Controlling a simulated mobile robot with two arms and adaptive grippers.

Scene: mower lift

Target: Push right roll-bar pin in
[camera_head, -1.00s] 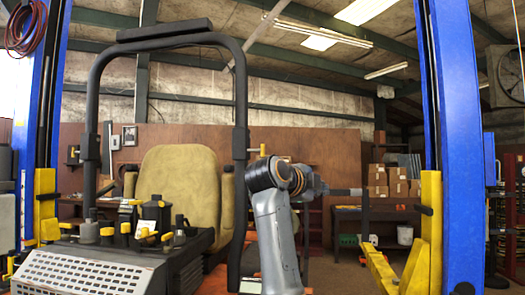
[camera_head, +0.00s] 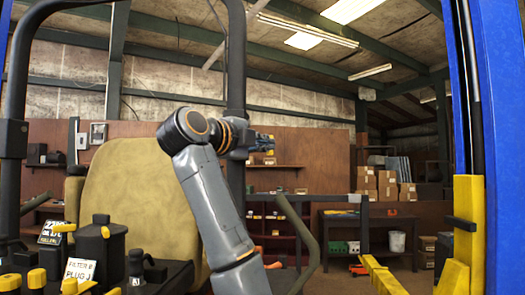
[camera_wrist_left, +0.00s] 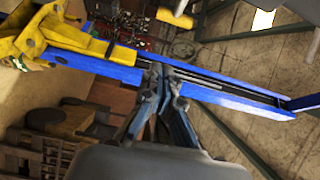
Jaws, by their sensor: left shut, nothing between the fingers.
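The black roll bar's right post (camera_head: 236,60) rises behind my left arm in the head view. Its hinge and pin are hidden behind my wrist, and I cannot tell whether a small yellow spot just below the gripper is part of the pin. My left gripper (camera_head: 264,142) is just right of the post and points right. In the left wrist view its fingers (camera_wrist_left: 163,76) are shut and empty, with the blue lift post behind them; no pin shows there. My right gripper is not in view.
The tan seat (camera_head: 140,200) stands left of my arm. Yellow-capped black bottles (camera_head: 98,250) are at the lower left. A blue lift post (camera_head: 500,120) with yellow arms (camera_head: 467,235) stands at the right. Open floor lies between.

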